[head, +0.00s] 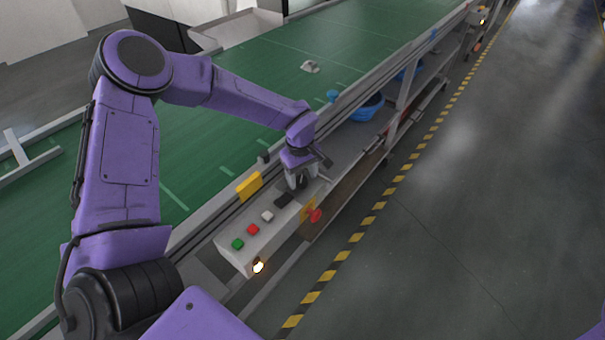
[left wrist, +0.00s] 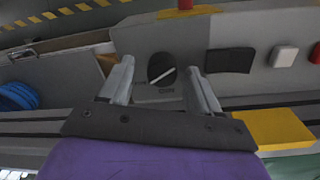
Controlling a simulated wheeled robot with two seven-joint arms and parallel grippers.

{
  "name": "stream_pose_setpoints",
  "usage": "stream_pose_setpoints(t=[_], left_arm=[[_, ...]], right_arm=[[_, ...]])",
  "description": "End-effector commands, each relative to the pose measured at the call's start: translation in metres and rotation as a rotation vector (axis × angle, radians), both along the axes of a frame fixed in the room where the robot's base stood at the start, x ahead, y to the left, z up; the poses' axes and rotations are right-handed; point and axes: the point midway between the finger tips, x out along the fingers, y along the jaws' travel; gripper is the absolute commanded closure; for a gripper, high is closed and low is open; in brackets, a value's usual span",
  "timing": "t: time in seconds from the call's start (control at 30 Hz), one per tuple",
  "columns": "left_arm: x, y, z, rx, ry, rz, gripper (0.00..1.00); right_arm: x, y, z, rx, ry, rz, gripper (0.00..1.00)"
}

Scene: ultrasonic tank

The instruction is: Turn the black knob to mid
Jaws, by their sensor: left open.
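The black knob (left wrist: 162,69) is round with a pale pointer line and sits on the grey control box, just above a small label plate. In the left wrist view its line slants up to the right. My left gripper (left wrist: 160,75) is open, with one finger on each side of the knob and visible gaps between them. In the head view my left gripper (head: 301,178) is down at the far end of the control box (head: 240,262), and the knob is mostly hidden there. My right gripper is not in view.
The box also carries a green button (head: 238,244), a red button (head: 253,229), a white button (head: 267,215), a dark rocker (head: 284,200) and a red emergency stop (head: 314,215). A yellow block (head: 249,186) stands beside it.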

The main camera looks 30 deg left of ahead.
Motion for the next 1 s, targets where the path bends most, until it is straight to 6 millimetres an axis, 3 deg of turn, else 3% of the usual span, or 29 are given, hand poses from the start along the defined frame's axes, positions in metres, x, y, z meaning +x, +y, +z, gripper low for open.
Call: stream_pose_setpoints(t=[0.3,0.47,0.5,1.0], left_arm=[[0.0003,0.0,-0.0056,0.0,-0.001,0.0,0.38],[0.0004,-0.0001,-0.0054,0.001,-0.001,0.0,0.9],[0.0004,0.0,-0.0055,0.001,-0.001,0.0,0.94],[0.0008,0.0001,-0.0053,0.0,-0.003,0.13,0.94]], right_arm=[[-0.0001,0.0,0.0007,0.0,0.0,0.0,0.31],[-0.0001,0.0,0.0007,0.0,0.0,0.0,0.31],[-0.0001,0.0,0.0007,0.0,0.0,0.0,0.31],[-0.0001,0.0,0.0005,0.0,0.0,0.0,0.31]])
